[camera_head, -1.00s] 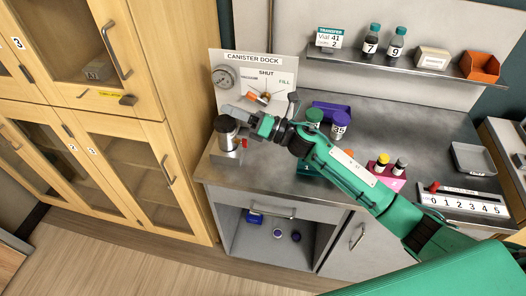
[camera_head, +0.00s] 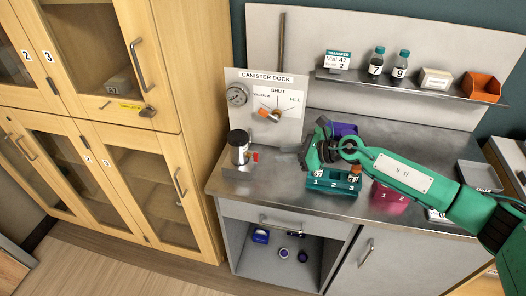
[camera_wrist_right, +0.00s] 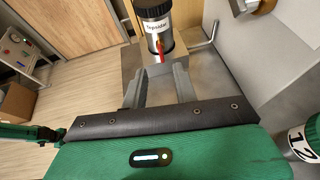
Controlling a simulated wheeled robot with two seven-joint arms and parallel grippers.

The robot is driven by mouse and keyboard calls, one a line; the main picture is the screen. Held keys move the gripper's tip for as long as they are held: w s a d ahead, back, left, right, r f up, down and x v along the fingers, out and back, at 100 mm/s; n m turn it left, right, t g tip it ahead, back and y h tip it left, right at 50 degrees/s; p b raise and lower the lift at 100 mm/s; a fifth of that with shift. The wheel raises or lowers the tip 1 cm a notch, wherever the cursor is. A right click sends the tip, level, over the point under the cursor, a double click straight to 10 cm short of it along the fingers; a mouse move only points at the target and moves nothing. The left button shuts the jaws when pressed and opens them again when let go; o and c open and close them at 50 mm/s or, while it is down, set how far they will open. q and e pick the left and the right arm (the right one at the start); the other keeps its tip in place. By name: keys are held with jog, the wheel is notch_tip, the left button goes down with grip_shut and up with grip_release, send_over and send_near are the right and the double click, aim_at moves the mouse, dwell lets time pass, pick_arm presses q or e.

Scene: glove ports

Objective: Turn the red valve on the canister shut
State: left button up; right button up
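The canister (camera_head: 239,149) is a silver cylinder with a black top, upright at the left end of the steel bench. Its small red valve (camera_head: 255,157) sticks out on its right side. In the right wrist view the canister (camera_wrist_right: 157,32) stands just beyond my fingers, and the red valve (camera_wrist_right: 160,48) points toward me between them. My right gripper (camera_head: 304,152) is to the right of the canister, apart from it. In its wrist view my right gripper (camera_wrist_right: 160,88) is open and empty. My left gripper is not in view.
Behind the canister stands the dock panel (camera_head: 288,132) with a gauge (camera_head: 237,95) and an orange-tipped dial handle (camera_head: 267,114). A teal numbered rack (camera_head: 333,184) sits under my right arm. A wooden cabinet (camera_head: 185,110) borders the left. Bench between canister and gripper is clear.

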aim_at(255, 157)
jog(key=p+x, duration=0.2)
jog(key=x, duration=0.6)
jog(key=shift+w+a, duration=0.1)
jog(key=shift+a, duration=0.15)
grip_shut()
